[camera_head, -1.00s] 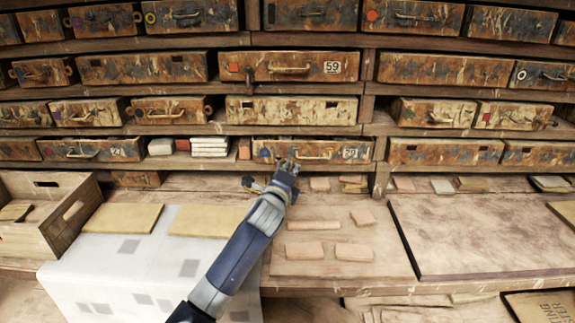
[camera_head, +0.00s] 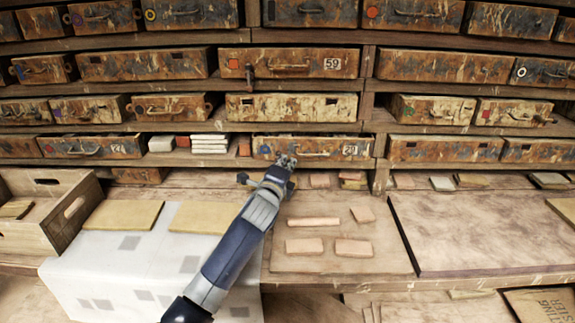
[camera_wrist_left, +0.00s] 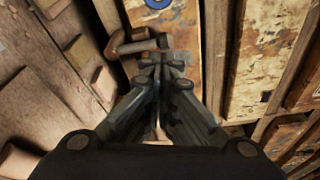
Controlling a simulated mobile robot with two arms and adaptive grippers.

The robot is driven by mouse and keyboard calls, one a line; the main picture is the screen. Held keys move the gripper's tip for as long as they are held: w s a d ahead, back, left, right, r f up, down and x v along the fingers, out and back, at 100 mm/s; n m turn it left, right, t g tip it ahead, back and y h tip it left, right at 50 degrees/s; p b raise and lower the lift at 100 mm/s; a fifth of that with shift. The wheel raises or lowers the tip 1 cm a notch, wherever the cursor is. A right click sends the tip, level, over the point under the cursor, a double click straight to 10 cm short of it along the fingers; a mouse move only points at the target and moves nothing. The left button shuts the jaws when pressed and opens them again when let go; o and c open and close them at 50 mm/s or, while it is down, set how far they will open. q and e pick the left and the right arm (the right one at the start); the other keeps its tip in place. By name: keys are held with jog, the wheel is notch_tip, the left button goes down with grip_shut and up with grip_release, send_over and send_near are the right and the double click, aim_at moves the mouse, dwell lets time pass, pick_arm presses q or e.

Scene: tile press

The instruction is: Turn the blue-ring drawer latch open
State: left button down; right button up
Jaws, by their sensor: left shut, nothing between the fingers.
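The blue ring (camera_head: 265,151) marks the left part of a worn drawer front (camera_head: 340,150) in the lower middle row, and it also shows at the top edge of the left wrist view (camera_wrist_left: 157,3). My left gripper (camera_head: 286,161) is shut and empty, its tips close to the lower part of this drawer front. In the left wrist view the closed fingertips (camera_wrist_left: 162,66) are just beside a brown T-shaped lever (camera_wrist_left: 138,46). I cannot tell whether they touch it or whether it is the latch. My right gripper is out of view.
A wooden crate (camera_head: 85,215) stands at left, near a white cloth (camera_head: 110,270). A larger bare board (camera_head: 480,235) lies at right. Drawer 59 (camera_head: 300,65) is above.

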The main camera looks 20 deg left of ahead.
pick_arm(q)
jog(key=shift+s+a+r+n, duration=0.1)
jog(key=shift+a+n, duration=0.25)
jog(key=shift+n, duration=0.35)
jog(key=s+a+f+n+t+y+b, duration=0.1)
jog(key=a+n+b, duration=0.5)
jog(key=n, duration=0.9)
jog(key=shift+s+f+n+t+y+b, duration=0.4)
jog(key=shift+f+t+y+b, duration=0.1)
jog(key=shift+f+t+y, duration=0.3)
jog(key=shift+a, duration=0.1)
dwell(0.3)
